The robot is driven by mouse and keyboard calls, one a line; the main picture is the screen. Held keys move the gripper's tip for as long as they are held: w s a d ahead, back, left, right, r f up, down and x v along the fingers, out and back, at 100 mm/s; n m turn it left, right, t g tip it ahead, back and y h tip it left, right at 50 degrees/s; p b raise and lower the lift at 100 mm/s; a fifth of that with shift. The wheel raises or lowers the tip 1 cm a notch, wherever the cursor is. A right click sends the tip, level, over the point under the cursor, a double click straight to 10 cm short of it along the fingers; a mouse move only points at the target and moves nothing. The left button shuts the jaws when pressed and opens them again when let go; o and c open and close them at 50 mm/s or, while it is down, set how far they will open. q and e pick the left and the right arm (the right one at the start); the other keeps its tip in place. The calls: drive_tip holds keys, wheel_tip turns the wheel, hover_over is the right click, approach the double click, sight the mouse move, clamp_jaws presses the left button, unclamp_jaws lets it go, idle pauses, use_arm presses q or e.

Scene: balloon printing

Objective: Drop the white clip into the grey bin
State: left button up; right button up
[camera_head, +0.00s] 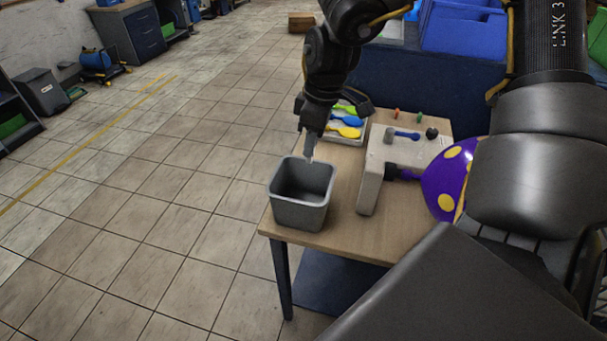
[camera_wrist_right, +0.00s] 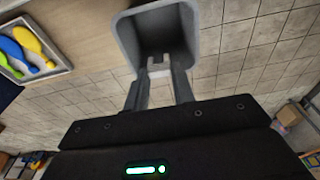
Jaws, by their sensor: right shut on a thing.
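The grey bin (camera_head: 299,216) stands open and upright on the near left corner of the wooden table. It also shows in the wrist view (camera_wrist_right: 210,15), with its opening just beyond my fingertips. My right gripper (camera_head: 311,150) points down over the bin's back rim. It is shut on the small white clip (camera_wrist_right: 158,66), which sits between the fingertips in the wrist view. In the head view the clip is too small to make out clearly. My left gripper is not in view.
A white balloon machine (camera_head: 372,170) stands right of the bin, with a purple balloon with yellow dots (camera_head: 440,185) on its nozzle. A tray (camera_head: 343,138) of coloured balloons lies behind the bin. Tiled floor is free left of the table.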

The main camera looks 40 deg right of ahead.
drive_tip(key=shift+f+b, duration=0.55)
drive_tip(key=shift+f, duration=1)
drive_tip(key=o, duration=1)
drive_tip(key=shift+c, duration=0.2)
wheel_tip(320, 180, up, 11)
drive_tip(key=s+b, duration=0.1)
drive_tip(key=shift+s+d+b, duration=0.2)
drive_tip(key=shift+d+b, duration=0.1)
drive_tip(key=shift+d, duration=0.15)
drive_tip(key=shift+f, duration=0.1)
